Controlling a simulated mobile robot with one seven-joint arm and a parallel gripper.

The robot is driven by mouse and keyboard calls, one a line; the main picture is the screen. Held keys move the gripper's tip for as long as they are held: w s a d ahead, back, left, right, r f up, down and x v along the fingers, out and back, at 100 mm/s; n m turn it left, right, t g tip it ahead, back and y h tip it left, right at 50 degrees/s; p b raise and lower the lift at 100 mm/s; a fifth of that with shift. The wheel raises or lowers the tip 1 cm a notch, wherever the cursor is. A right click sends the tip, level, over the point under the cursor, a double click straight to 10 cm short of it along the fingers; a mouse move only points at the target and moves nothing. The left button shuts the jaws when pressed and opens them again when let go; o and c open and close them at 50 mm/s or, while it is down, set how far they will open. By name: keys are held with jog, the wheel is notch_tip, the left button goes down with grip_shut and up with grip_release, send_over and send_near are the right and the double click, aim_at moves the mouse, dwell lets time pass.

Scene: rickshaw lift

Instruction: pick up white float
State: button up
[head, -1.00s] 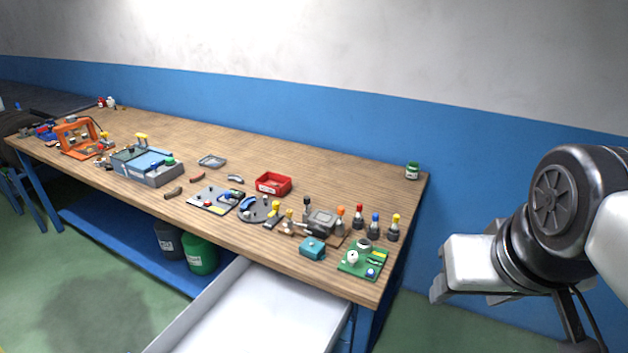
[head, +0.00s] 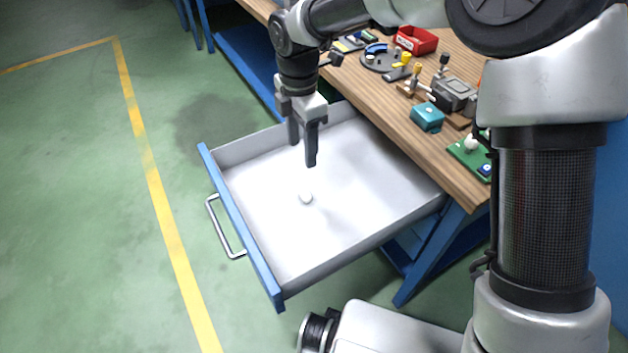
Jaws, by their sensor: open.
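A small round white object, which looks like the white float (head: 306,198), lies on the floor of the open white drawer (head: 262,190), near its middle. My gripper (head: 304,154) hangs over the drawer with its fingers pointing down. It is open and empty. In the picture its fingertips are a little above the white float, apart from it. The exact height of the fingers over the drawer floor is hard to tell.
The drawer has a blue front with a metal handle (head: 225,226). The wooden workbench (head: 400,110) beside it carries a teal box (head: 427,117), a red bin (head: 417,40) and a green board (head: 470,158). Green floor with a yellow line (head: 160,200) lies clear at left.

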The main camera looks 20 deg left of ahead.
jog(key=b, duration=0.3)
send_over(305, 194)
jog(key=f, duration=0.8)
jog(key=s+f, duration=0.1)
jog(key=f, duration=0.3)
jog(key=shift+w+f+b, duration=0.15)
jog(key=shift+f+b, duration=0.15)
jog(key=shift+f, duration=0.6)
jog(key=shift+w+f+b, duration=0.2)
jog(key=shift+f+b, duration=0.1)
jog(key=shift+f, duration=0.65)
jog(key=shift+w+f+b, duration=0.15)
jog(key=shift+f+b, duration=0.15)
jog(key=shift+f, duration=0.6)
jog(key=c, duration=1.1)
jog(key=shift+r, duration=0.1)
jog(key=shift+c, duration=0.2)
